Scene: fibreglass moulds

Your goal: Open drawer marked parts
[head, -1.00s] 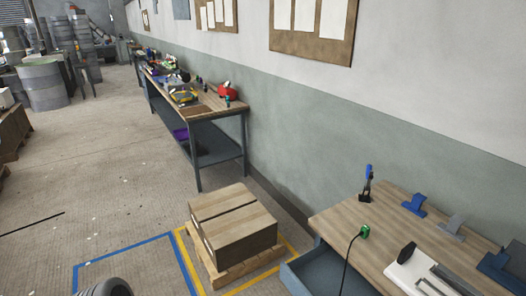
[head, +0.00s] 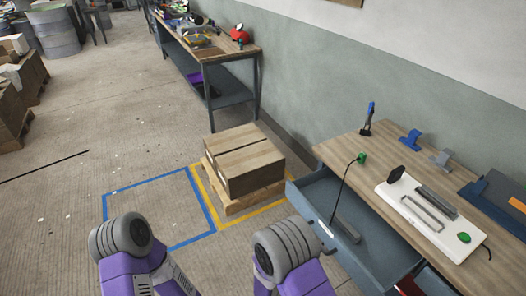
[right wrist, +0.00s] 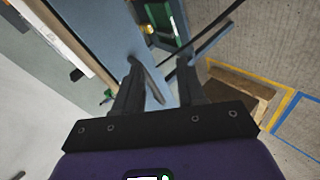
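A blue-grey drawer (head: 306,203) stands pulled out from the left side of the workbench in the head view, its inside partly visible. A small white label (head: 326,229) is on its front, too small to read. A grey bar (head: 347,231) shows near it. In the right wrist view, my right gripper (right wrist: 160,72) has its two black fingers apart. A grey bar-like handle (right wrist: 148,80) on a blue-grey panel (right wrist: 108,30) appears between them, nearer the left finger; I cannot tell whether they touch. My left gripper is out of view; only purple arm links show in the head view.
A cardboard box (head: 243,160) on a pallet stands in a yellow floor outline left of the drawer. The workbench top (head: 375,155) holds a white device (head: 430,215), a cable and blue holders. Something red (head: 412,284) shows low at the bench front.

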